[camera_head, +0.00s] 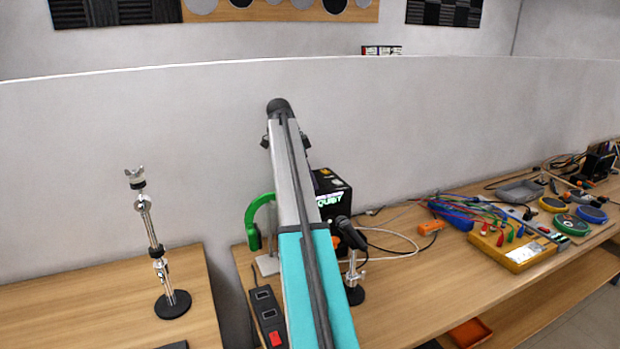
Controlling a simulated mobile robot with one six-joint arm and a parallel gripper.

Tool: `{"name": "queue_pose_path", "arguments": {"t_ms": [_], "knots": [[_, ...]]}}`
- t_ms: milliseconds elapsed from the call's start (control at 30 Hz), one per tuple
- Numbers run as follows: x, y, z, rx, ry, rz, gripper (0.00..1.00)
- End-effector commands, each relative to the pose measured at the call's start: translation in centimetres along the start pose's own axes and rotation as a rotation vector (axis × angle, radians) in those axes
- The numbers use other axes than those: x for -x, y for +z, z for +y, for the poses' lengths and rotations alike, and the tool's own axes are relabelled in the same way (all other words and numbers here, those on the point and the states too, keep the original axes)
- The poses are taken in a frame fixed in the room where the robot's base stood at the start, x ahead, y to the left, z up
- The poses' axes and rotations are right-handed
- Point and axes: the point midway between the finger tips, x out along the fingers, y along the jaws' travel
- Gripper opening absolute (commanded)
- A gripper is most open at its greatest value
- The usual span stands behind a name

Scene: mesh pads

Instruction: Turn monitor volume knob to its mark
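I cannot see the fingers of my gripper.
A microphone stand (355,289), green headphones (258,222) and a power strip (267,318) crowd the box. Cables, a yellow mixer-like unit (518,252) and round pads (569,224) fill the bench's right. A metal stand (158,262) is on the left table, which is otherwise mostly clear.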

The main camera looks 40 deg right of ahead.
Motion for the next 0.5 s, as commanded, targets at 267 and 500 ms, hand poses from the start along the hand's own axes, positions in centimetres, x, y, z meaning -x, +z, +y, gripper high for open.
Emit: {"name": "queue_pose_path", "arguments": {"t_ms": [267,500], "knots": [[0.02,0.06,0.0,0.002,0.0,-0.001,0.43],[0.83,0.1,-0.07,0.002,0.0,-0.001,0.43]]}}
